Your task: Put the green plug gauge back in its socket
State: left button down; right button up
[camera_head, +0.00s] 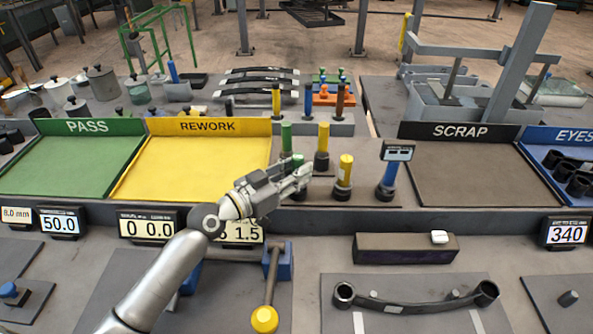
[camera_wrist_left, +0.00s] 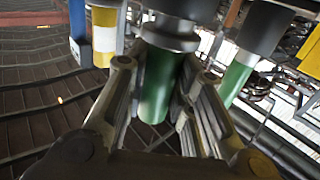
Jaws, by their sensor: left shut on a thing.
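My left gripper (camera_head: 298,178) is shut on a green plug gauge (camera_head: 298,160), held upright over the brown mat, right of the yellow tray. In the left wrist view the green shaft (camera_wrist_left: 160,85) of this gauge is between the fingers (camera_wrist_left: 155,110), with a grey collar at one end. The gripper hides much of it in the head view; I cannot tell whether its lower end touches anything. A second green gauge (camera_head: 286,138) stands just behind, and a green shaft with a dark collar also shows in the left wrist view (camera_wrist_left: 236,78).
Two yellow gauges (camera_head: 322,147) (camera_head: 345,170) and a blue gauge (camera_head: 387,180) with a small display stand close on the right. The REWORK tray (camera_head: 190,165) and SCRAP tray (camera_head: 465,170) look empty.

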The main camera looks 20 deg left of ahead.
aim_at(296, 157)
pick_arm(q)
jog(key=shift+f, duration=0.15)
jog(key=c, duration=1.2)
grip_release()
jog(key=shift+o, duration=0.4)
jog(key=shift+f, duration=0.1)
jog(key=o, duration=0.4)
jog(key=shift+o, duration=0.2)
jog(key=shift+r+p, duration=3.15)
jog(key=shift+r, duration=0.95)
jog(key=shift+f, duration=0.1)
